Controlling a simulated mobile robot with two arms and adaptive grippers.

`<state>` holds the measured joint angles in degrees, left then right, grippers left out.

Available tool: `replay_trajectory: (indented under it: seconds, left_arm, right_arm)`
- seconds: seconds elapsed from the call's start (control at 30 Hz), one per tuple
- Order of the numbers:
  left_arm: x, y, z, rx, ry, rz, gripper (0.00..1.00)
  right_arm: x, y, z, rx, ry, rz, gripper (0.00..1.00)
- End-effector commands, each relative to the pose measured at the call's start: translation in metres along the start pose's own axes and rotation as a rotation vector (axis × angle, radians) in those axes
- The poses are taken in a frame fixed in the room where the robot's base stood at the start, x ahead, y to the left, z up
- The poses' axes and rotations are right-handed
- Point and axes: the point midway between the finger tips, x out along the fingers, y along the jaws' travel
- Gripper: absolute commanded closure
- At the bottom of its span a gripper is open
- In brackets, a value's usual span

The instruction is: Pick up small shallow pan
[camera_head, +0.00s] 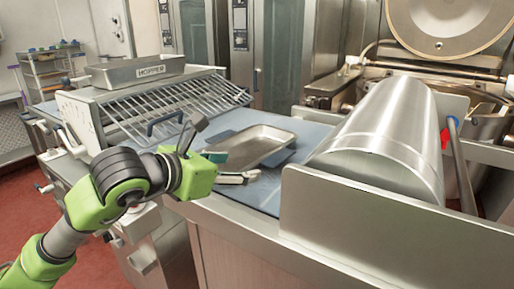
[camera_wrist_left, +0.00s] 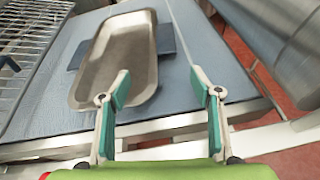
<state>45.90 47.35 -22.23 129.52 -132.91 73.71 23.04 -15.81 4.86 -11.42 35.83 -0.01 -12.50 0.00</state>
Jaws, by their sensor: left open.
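The small shallow pan (camera_head: 262,143) is a grey metal rectangular tray lying on the blue-grey counter top. In the left wrist view the pan (camera_wrist_left: 118,52) lies ahead and to the left, apparently empty. My left gripper (camera_head: 232,168) is at the pan's near end in the head view. In the left wrist view the left gripper (camera_wrist_left: 162,88) is open, with nothing between its fingers. Its left fingertip overlaps the pan's near part in the picture, and its right fingertip is over the counter to the pan's right. Contact cannot be told. My right gripper is not in view.
A wire rack (camera_head: 180,103) stands left of the pan, with a deeper metal pan (camera_head: 135,70) marked "HOPPER" behind it. A large steel cylinder (camera_head: 385,135) and a steel panel (camera_head: 390,235) bound the right side. The counter's blue-grey top (camera_wrist_left: 205,45) is clear right of the pan.

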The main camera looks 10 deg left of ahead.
Motion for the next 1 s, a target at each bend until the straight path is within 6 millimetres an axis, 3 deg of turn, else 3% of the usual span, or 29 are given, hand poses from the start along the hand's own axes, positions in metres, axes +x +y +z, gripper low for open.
replay_trajectory:
  seconds: [0.37,0.57,0.77,1.0]
  left_arm:
    - [0.068,-0.001,0.002,-0.003,0.002,-0.003,0.42]
    - [0.082,-0.002,0.002,-0.001,0.0,-0.003,0.42]
    - [0.108,-0.006,0.007,-0.002,0.003,-0.003,0.42]
    - [0.132,-0.007,0.003,0.0,0.001,-0.003,0.42]
  right_arm:
    - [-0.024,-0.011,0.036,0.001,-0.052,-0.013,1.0]
    - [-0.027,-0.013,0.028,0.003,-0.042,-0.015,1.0]
    - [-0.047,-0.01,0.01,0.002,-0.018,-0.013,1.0]
    - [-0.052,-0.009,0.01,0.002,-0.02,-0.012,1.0]
